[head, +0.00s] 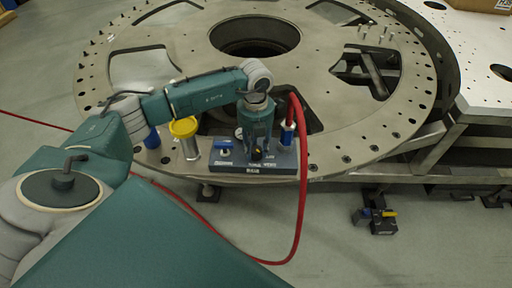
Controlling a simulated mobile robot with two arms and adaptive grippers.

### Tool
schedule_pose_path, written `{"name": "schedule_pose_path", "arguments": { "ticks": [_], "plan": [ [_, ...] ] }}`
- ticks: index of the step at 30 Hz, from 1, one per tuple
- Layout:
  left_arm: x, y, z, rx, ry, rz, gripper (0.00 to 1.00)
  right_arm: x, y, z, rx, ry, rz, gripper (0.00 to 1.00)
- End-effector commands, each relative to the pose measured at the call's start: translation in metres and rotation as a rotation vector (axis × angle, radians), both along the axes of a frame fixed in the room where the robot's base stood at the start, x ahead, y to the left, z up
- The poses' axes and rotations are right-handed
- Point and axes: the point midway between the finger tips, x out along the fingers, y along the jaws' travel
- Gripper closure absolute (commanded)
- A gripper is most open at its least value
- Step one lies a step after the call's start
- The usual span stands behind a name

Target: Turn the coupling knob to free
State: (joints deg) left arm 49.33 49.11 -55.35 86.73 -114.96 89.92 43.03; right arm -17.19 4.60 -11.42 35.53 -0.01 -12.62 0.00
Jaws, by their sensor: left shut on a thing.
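A dark control block (227,167) with white lettering sits on the near edge of the round metal turret plate (190,50). My left gripper (258,154) points down over the middle of this block and is shut on the coupling knob there. The gripper hides most of the knob, so its pointing direction cannot be told. A blue handle (223,146) stands on the block's left part, apart from the gripper. A blue hose fitting (287,135) stands at the block's right end. My right gripper is not in view.
A red hose (303,200) loops from the fitting down to the floor, close to my left gripper. A yellow-capped metal cylinder (190,145) and a blue post (151,138) stand left of the block. A metal frame (480,165) lies at right.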

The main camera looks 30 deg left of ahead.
Motion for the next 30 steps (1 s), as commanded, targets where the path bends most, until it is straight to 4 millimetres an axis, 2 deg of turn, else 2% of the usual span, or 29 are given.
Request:
{"name": "schedule_pose_path", "arguments": {
  "ticks": [17, 23, 30],
  "plan": [
    [0.002, 0.0, 0.001, -0.001, -0.007, -0.046, 0.94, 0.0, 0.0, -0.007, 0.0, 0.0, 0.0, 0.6],
    [0.003, 0.0, 0.0, 0.0, -0.009, -0.129, 0.94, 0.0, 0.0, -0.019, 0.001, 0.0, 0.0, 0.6],
    [0.003, 0.0, -0.002, 0.002, -0.01, -0.324, 0.94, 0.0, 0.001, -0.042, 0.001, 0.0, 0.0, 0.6]
  ]
}}
